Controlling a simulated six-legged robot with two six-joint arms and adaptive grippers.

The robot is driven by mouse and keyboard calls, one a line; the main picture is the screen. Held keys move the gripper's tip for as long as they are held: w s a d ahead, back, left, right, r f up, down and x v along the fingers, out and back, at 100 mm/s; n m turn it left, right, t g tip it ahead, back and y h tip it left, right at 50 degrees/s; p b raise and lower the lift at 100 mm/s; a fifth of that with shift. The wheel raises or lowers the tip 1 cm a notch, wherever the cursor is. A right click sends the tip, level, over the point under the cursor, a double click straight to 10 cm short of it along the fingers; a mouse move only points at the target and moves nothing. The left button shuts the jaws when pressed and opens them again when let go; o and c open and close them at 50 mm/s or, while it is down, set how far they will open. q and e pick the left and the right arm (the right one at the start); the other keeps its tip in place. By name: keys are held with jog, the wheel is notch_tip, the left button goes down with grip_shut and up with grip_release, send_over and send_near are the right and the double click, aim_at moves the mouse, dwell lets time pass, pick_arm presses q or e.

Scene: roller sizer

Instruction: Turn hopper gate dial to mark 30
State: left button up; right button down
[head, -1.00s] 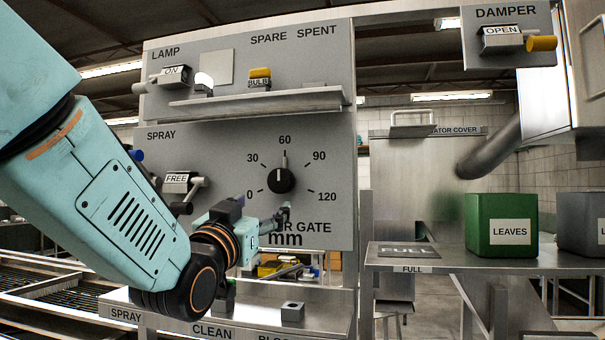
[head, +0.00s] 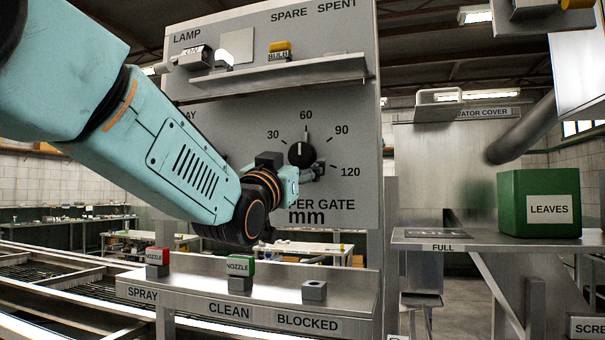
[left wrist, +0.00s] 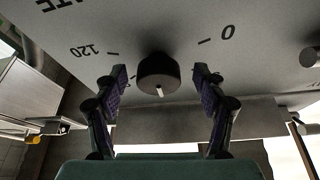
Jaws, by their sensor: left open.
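The hopper gate dial is a round black knob (head: 302,153) on the grey panel (head: 240,115), with marks 30, 60, 90 and 120 showing around it. Its pointer stands up at 60 in the head view. In the left wrist view the knob (left wrist: 158,73) is centred between and just beyond the fingertips, with the marks 0 and 120 to either side. My left gripper (head: 318,170) is open beside the knob's lower right in the head view. In the left wrist view its two fingers (left wrist: 158,82) are spread apart with nothing between the pads.
A shelf (head: 270,75) with a yellow-topped bulb block (head: 279,52) juts out above the dial. Below, a ledge (head: 250,295) carries a red nozzle block (head: 157,262), a green one (head: 240,272) and a grey block (head: 314,290). A green leaves bin (head: 540,205) stands at right.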

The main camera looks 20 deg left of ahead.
pick_arm(q)
jog(key=shift+w+r+p, duration=0.2)
jog(key=shift+r+p, duration=0.35)
jog(key=shift+r, duration=0.2)
jog(key=shift+d+r, duration=0.1)
jog(key=shift+r, duration=0.1)
jog(key=shift+d+r, duration=0.1)
jog(key=shift+d, duration=0.1)
jog(key=shift+w+d+f, duration=0.1)
jog(key=shift+w+f, duration=0.15)
jog(key=shift+w, duration=0.4)
jog(key=shift+w+f, duration=0.15)
jog(key=shift+w, duration=0.1)
jog(key=shift+a, duration=0.25)
jog(key=shift+c, duration=0.5)
jog(key=shift+s+a, duration=0.1)
jog(key=shift+s, duration=0.1)
jog(key=shift+c, duration=0.9)
jog(key=shift+s+r, duration=0.3)
jog(key=shift+s, duration=0.2)
jog(key=shift+c, duration=1.4)
jog(key=shift+d, duration=0.25)
jog(key=shift+c, duration=0.8)
jog(key=shift+w+f, duration=0.15)
jog(key=c, duration=0.4)
pick_arm(e)
jog(key=shift+s+r, duration=0.4)
jog(key=shift+r, duration=0.05)
